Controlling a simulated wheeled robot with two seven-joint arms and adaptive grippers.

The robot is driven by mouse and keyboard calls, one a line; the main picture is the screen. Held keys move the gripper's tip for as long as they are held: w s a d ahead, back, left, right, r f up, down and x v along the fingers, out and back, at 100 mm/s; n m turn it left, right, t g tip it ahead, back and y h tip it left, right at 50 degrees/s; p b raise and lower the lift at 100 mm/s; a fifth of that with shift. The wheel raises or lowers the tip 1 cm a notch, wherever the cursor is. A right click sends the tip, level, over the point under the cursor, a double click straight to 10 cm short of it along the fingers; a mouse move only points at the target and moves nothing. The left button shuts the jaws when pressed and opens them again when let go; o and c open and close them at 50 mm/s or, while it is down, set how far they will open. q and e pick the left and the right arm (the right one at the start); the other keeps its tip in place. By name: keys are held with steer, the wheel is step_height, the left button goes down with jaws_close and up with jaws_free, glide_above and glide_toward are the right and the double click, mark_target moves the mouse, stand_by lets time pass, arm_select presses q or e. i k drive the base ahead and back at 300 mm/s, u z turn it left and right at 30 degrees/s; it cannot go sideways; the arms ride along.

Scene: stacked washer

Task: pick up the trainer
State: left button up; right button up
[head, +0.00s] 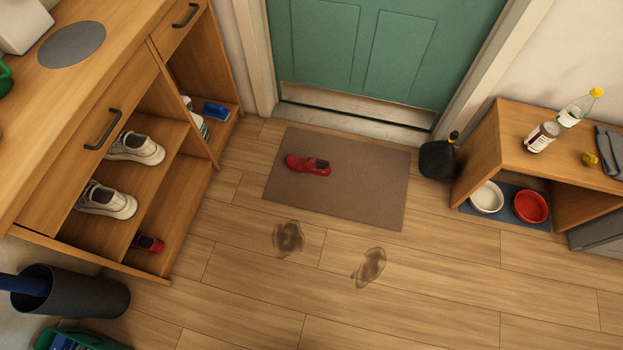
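Two off-white trainers sit in the open part of the wooden cabinet at the left in the head view. One trainer (137,148) is farther back and the other trainer (106,200) is nearer, both with toes pointing right, out of the cabinet. The cabinet front above hides part of their heel ends. Neither of my grippers shows in this view.
A red shoe (308,165) lies on the brown doormat (355,200); another red shoe (148,243) is low in the cabinet (95,95). Dark stains (289,238) mark the floor. A dark cylindrical bin (85,293) lies near the cabinet. The middle floor is otherwise clear.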

mark_target(295, 162)
steer(key=z, duration=0.6)
steer(key=i, duration=0.85)
steer(key=u, duration=0.2)
